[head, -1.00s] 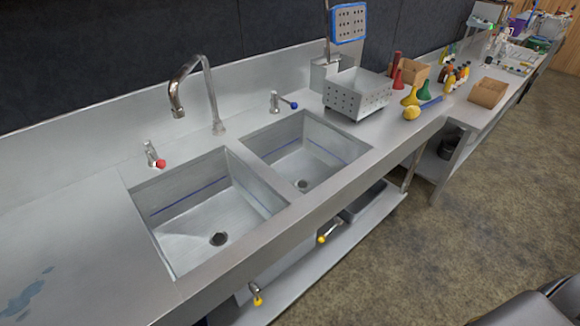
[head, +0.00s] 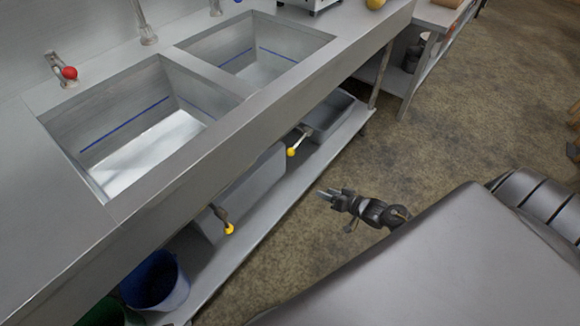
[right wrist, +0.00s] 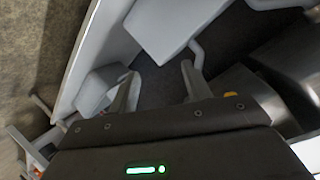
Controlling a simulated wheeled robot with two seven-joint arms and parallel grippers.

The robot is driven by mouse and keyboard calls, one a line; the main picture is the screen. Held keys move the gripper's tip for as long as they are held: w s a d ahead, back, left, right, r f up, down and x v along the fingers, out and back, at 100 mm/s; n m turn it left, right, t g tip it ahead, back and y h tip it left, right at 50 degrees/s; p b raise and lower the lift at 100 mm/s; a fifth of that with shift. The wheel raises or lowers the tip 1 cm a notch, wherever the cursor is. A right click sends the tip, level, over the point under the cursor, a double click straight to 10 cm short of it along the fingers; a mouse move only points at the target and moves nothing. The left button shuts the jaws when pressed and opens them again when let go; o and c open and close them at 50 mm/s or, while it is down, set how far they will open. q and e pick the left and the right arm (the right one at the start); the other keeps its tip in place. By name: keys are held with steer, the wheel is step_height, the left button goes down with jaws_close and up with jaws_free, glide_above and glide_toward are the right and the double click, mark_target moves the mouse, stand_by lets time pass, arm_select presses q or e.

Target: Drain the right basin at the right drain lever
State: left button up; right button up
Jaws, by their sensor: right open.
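The right basin (head: 290,38) is a steel sink with a blue line on its walls. Its drain hole is hidden behind the front rim. The right drain lever (head: 291,152), with a yellow knob, sticks out below the counter under that basin. My right gripper (head: 325,193) is open and empty, in front of the lower shelf, to the right of and below the lever knob in the head view, apart from it. Its two spread fingers (right wrist: 160,78) show in the right wrist view with nothing between them. My left gripper is out of view.
The left basin (head: 92,150) and its yellow-knobbed lever (head: 229,228) are to the left. Grey tubs (head: 330,112) stand on the lower shelf (head: 262,222). A blue bucket (head: 160,285) is at the lower left. The floor (head: 440,130) before the shelf is open.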

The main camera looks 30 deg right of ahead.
steer(key=w+r+t+y+b, duration=0.2)
steer(key=w+r+y+b, duration=0.15)
steer(key=r, duration=0.25)
steer(key=n+y+b, duration=0.1)
steer(key=y+b, duration=0.2)
glide_toward(294, 152)
steer(key=x, duration=0.3)
steer(key=b+x, duration=0.1)
steer(key=x, duration=0.2)
steer(key=f+b+x, duration=0.1)
steer(key=x, duration=0.3)
steer(key=shift+d, duration=0.1)
steer(key=shift+x, duration=0.8)
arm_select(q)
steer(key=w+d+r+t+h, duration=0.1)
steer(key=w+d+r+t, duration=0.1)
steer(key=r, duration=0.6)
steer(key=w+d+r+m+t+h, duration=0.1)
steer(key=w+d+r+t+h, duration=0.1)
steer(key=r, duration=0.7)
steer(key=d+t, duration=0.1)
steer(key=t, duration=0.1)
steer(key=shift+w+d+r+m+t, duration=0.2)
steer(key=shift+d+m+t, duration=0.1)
arm_select(e)
steer(key=shift+r, duration=0.1)
jaws_close()
